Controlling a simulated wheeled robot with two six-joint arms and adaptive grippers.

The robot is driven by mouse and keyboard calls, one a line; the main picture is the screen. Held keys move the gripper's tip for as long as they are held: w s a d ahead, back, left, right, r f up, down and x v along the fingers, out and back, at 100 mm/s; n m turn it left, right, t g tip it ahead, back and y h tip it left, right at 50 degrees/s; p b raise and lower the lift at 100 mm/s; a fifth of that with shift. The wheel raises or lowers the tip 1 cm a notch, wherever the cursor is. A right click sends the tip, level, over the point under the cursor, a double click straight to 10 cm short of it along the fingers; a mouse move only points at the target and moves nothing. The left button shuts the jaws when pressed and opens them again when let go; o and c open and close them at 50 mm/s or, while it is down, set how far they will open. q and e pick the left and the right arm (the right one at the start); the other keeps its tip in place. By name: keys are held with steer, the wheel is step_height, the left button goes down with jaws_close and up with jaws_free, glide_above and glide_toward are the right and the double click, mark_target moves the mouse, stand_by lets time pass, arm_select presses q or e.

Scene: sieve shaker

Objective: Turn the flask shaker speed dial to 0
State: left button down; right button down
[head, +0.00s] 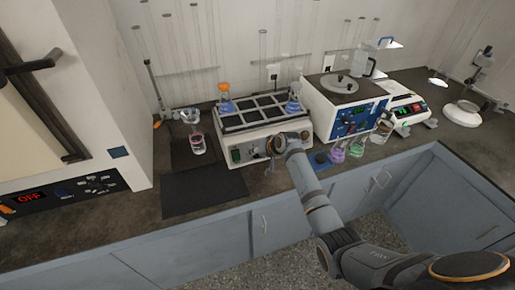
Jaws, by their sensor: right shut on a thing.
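The flask shaker (224,140) is the white box in the middle of the counter, with a dark slotted platform on top. A flask with an orange cap (225,103) stands at the platform's left, and a flask with blue liquid (293,106) at its right. My right gripper (267,153) is at the shaker's front panel, shut on the speed dial. The gripper and wrist hide much of the dial, so its setting cannot be read. A green light (236,154) shows on the panel's left. My left gripper is not in view.
A blue-fronted water bath (345,118) stands close right of the shaker, with small flasks of coloured liquid (337,154) before it. A dark mat (203,191) lies clear in front.

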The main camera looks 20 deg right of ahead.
steer(key=n+h+p, duration=0.2)
steer(key=p, duration=0.1)
steer(key=shift+a+r+n, duration=0.15)
steer(key=shift+a+n, duration=0.05)
steer(key=shift+n, duration=0.1)
steer(key=shift+f+n+h+p, duration=0.2)
steer(key=shift+n+h+p, duration=0.75)
steer(key=shift+n+h, duration=0.25)
steer(key=c, duration=1)
jaws_free()
